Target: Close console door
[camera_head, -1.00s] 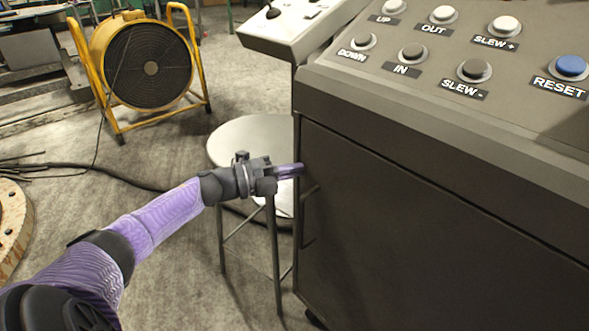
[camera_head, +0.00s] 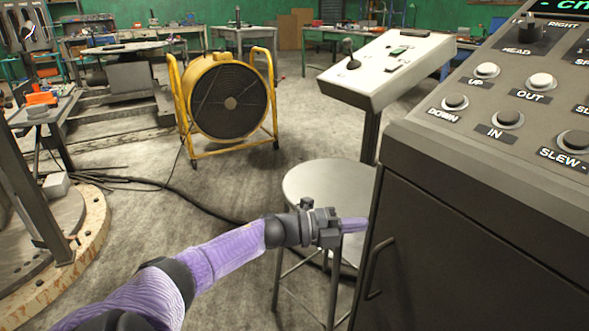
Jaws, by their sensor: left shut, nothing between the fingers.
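The console (camera_head: 500,150) stands at the right, with labelled buttons on its sloped top. Its dark front door (camera_head: 455,270) lies flush, or nearly so, with the cabinet front; I cannot tell if it is latched. A dark bar handle (camera_head: 377,268) is on the door's left side. My left gripper (camera_head: 354,225) is shut and empty, its purple fingers pointing right at the console's left edge, above and left of the handle. I cannot tell whether the fingertips touch the console. My right gripper is not in view.
A round metal stool (camera_head: 315,183) stands behind and below my left gripper. A white joystick panel (camera_head: 385,70) on a post stands behind it. A yellow fan (camera_head: 228,95), cables and a round wooden platform (camera_head: 90,235) are to the left. Open floor lies between.

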